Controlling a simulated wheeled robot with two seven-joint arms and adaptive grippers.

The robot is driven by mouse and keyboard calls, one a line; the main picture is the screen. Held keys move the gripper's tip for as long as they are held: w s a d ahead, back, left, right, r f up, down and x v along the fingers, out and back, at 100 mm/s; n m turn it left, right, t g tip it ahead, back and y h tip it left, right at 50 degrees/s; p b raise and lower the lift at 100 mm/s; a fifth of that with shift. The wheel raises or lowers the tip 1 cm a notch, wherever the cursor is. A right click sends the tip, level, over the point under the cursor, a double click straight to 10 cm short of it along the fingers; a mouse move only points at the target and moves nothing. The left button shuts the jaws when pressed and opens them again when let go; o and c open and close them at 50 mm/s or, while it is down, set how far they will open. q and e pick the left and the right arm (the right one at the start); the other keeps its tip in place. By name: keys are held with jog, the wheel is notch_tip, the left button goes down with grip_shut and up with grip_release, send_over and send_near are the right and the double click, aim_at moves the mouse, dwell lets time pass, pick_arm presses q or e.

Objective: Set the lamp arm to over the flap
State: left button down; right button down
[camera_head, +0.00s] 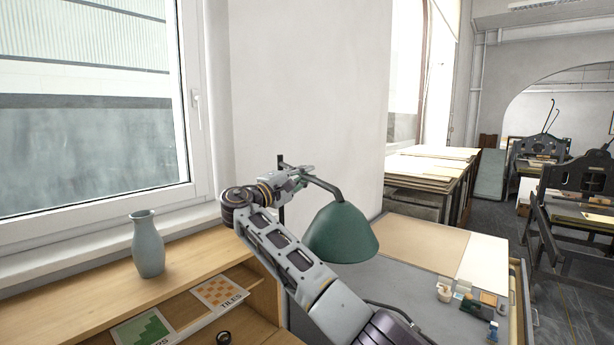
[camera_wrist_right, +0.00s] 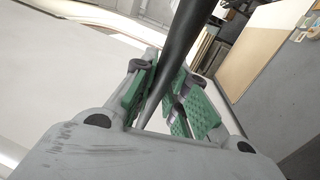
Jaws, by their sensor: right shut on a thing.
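The lamp has a dark green shade (camera_head: 342,236) on a dark lamp arm (camera_head: 328,187), which comes off a thin dark post near the white wall. The shade hangs over the left part of the grey table (camera_head: 388,280). My right gripper (camera_head: 304,173) is shut on the lamp arm between post and shade. In the right wrist view the dark lamp arm (camera_wrist_right: 184,50) passes between the green finger pads of the right gripper (camera_wrist_right: 172,98). I cannot tell for sure which surface is the flap. My left gripper is not in view.
A tan board (camera_head: 420,243) and a pale sheet (camera_head: 483,265) lie on the grey table, with several small items at its right front. A grey-blue vase (camera_head: 147,244) stands on the wooden shelf unit (camera_head: 95,292) at left. Presses (camera_head: 580,205) stand far right.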

jog(key=shift+a, duration=0.15)
dwell(0.5)
jog(key=c, duration=1.4)
grip_release()
jog(key=shift+s+a, duration=0.1)
jog(key=shift+s, duration=0.05)
jog(key=shift+v, duration=5.85)
jog(key=shift+a+f, duration=0.1)
jog(key=shift+f, duration=0.05)
